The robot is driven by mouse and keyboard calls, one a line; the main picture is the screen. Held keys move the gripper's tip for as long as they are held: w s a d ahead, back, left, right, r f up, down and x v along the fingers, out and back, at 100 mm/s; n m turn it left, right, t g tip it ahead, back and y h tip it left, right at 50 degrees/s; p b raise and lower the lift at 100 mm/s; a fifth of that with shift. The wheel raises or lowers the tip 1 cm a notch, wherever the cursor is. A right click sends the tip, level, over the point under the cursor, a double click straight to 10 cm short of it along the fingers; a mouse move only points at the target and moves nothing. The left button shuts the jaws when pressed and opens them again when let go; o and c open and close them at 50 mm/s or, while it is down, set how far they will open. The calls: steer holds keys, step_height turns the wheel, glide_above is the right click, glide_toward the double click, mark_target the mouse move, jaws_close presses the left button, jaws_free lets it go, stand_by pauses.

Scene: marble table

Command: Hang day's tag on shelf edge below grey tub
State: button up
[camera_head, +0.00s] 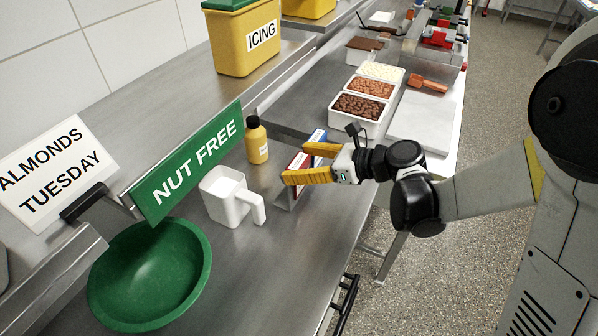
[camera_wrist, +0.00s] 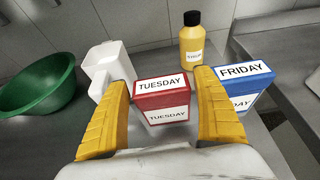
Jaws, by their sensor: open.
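A red tag (camera_wrist: 162,94) reading TUESDAY stands on the steel counter; it also shows in the head view (camera_head: 298,162), partly behind my gripper. A blue tag (camera_wrist: 243,76) reading FRIDAY stands to its right, and also shows in the head view (camera_head: 317,137). My gripper (camera_wrist: 160,84) is open, with yellow fingers on either side of the red tag; I cannot tell whether they touch it. A white sign (camera_head: 60,170) reads ALMONDS TUESDAY. No grey tub is clearly identifiable; a grey sliver shows at the head view's left edge.
A white jug (camera_head: 228,197), a yellow bottle (camera_head: 257,141) and a green bowl (camera_head: 150,275) stand near the tags. A green NUT FREE sign (camera_head: 190,160) and a yellow ICING tub (camera_head: 243,40) are along the shelf. White trays (camera_head: 345,119) of toppings lie farther back.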

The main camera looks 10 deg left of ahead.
steer(key=c, duration=0.9)
steer(key=shift+o, duration=0.2)
steer(key=shift+r, duration=0.15)
steer(key=shift+r, duration=0.3)
step_height(320, 180, up, 4)
steer(key=p, duration=0.2)
steer(key=shift+p, duration=0.4)
steer(key=d+r+p, duration=0.3)
steer(key=d+r, duration=0.3)
steer(key=d, duration=0.5)
steer(key=shift+w+d, duration=0.25)
steer(key=shift+d, duration=0.1)
steer(key=shift+r, duration=0.1)
